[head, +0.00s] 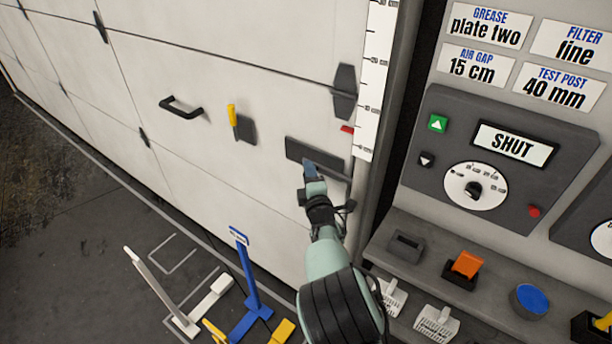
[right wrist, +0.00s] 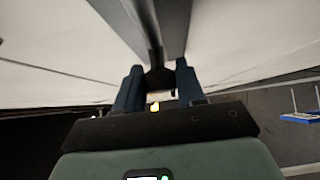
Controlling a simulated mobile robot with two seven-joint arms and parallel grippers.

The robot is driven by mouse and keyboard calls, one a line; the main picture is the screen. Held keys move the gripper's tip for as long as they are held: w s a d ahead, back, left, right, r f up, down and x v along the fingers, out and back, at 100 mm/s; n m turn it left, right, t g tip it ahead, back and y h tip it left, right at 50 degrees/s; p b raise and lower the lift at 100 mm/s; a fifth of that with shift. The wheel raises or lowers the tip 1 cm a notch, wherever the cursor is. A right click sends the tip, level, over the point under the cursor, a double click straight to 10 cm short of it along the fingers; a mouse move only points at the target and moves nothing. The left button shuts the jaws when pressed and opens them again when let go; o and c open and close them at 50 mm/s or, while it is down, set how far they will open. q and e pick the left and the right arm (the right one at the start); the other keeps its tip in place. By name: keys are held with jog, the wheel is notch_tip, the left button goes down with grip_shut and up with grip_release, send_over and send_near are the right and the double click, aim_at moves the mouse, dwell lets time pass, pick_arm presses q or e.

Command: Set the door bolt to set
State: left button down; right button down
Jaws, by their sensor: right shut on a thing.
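The door bolt (head: 300,150) is a dark grey horizontal plate near the right edge of the pale sectional door (head: 240,60). My right gripper (head: 311,172) is at the front of the bolt and hides part of it. In the right wrist view, the two blue-grey fingers (right wrist: 157,82) are closed around a dark knob or handle, with the dark bolt plate (right wrist: 178,20) running away behind it. Whether the bolt reaches past the door edge cannot be told. My left gripper is not in view.
A black pull handle (head: 181,109) and a yellow lever (head: 232,114) are on the door to the left. A grey shelf (head: 385,240) holds small items. Blue, white and yellow stands (head: 248,275) occupy the floor.

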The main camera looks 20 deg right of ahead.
jog(key=c, duration=0.8)
grip_release()
jog(key=shift+s+d, duration=0.15)
jog(key=shift+d, duration=0.05)
jog(key=shift+o, duration=0.2)
jog(key=shift+s, duration=0.1)
jog(key=shift+s+a, duration=0.15)
jog(key=shift+s, duration=0.2)
jog(key=s+a, duration=0.1)
jog(key=s, duration=1.1)
jog(key=shift+s+a, duration=0.15)
jog(key=shift+s, duration=0.1)
jog(key=shift+f, duration=0.1)
